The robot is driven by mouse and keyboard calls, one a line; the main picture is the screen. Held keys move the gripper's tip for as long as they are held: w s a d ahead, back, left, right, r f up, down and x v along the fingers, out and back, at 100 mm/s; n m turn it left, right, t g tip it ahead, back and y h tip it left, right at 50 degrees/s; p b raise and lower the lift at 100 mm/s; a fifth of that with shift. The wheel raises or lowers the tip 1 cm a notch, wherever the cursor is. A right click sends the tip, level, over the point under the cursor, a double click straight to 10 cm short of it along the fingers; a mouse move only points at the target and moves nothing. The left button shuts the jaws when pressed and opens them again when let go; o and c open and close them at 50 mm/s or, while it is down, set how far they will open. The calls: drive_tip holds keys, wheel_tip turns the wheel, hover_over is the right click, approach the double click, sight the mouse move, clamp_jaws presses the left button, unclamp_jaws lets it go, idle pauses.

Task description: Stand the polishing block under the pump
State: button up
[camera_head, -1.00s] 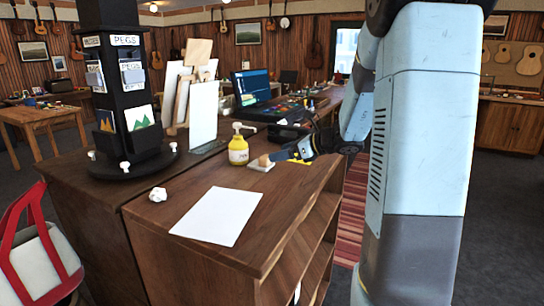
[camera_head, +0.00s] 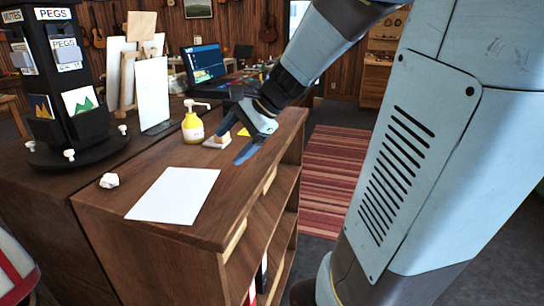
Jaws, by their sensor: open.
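The pump is a yellow bottle (camera_head: 193,128) with a white pump head, standing upright on the wooden counter. Its white spout points right. The polishing block (camera_head: 215,142), with a pale base and a tan part on top, sits on the counter just right of the bottle, apart from it. My gripper (camera_head: 239,138) reaches down from the upper right, close to the block's right side. Its blue fingers are spread and hold nothing I can see. One finger partly covers the block's upper part; whether they touch, I cannot tell.
A white sheet (camera_head: 173,193) and a crumpled paper ball (camera_head: 109,180) lie nearer on the counter (camera_head: 225,205). A black peg stand (camera_head: 65,100) is at left. A yellow patch (camera_head: 243,132) lies beside my gripper.

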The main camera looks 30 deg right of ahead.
drive_tip(key=s+d+r+n+t+h, duration=0.1)
drive_tip(key=s+d+n+h, duration=0.2)
drive_tip(key=s+n+h, duration=0.4)
drive_tip(key=s+n, duration=0.7)
drive_tip(key=shift+s+r, duration=0.15)
drive_tip(key=shift+r, duration=0.2)
